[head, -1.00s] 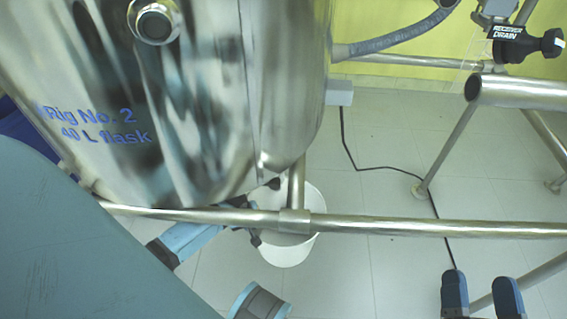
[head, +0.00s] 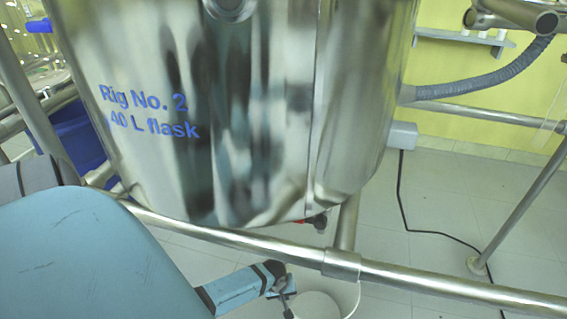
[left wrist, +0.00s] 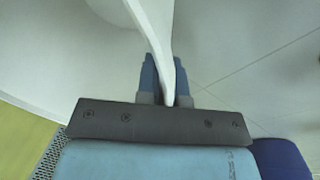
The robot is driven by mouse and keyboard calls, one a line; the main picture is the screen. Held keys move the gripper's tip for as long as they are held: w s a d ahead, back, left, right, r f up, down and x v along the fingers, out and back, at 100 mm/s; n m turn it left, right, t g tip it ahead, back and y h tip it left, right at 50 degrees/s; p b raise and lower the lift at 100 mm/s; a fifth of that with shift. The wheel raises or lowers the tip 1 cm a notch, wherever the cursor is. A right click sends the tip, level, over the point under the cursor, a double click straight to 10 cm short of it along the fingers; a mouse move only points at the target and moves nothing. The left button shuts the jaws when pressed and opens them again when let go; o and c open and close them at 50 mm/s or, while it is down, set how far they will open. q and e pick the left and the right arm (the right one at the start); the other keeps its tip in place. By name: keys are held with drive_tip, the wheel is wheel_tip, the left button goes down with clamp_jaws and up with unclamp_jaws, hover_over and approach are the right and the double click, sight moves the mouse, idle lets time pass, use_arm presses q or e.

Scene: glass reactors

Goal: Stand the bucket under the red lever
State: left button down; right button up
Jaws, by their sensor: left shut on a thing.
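In the left wrist view my left gripper (left wrist: 163,68) is shut on the bucket's thin white wall (left wrist: 153,22), with a blue finger on each side. A small red part, seemingly the red lever (head: 318,220), peeks from under the steel vessel (head: 250,110), above the bucket in the picture. Most of it is hidden. My right gripper is out of view.
A steel rail (head: 430,280) crosses low in front of the vessel, and a steel post (head: 347,222) rises from it. A blue bin (head: 80,135) stands at the left. A black cable (head: 402,195) lies on the tiled floor at the right, below a grey box (head: 403,135).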

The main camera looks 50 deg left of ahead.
use_arm(q)
drive_tip(key=x, duration=0.1)
drive_tip(key=b+x, duration=0.1)
drive_tip(key=x, duration=0.1)
drive_tip(key=shift+s+f+b, duration=0.25)
drive_tip(key=shift+f+b, duration=0.1)
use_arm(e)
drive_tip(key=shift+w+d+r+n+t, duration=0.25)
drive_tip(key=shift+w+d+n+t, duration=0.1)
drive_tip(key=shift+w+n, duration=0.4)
use_arm(q)
drive_tip(key=shift+f, duration=0.1)
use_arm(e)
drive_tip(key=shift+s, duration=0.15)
use_arm(q)
drive_tip(key=c, duration=1.3)
unclamp_jaws()
drive_tip(key=shift+a, duration=0.1)
drive_tip(key=shift+o, duration=0.2)
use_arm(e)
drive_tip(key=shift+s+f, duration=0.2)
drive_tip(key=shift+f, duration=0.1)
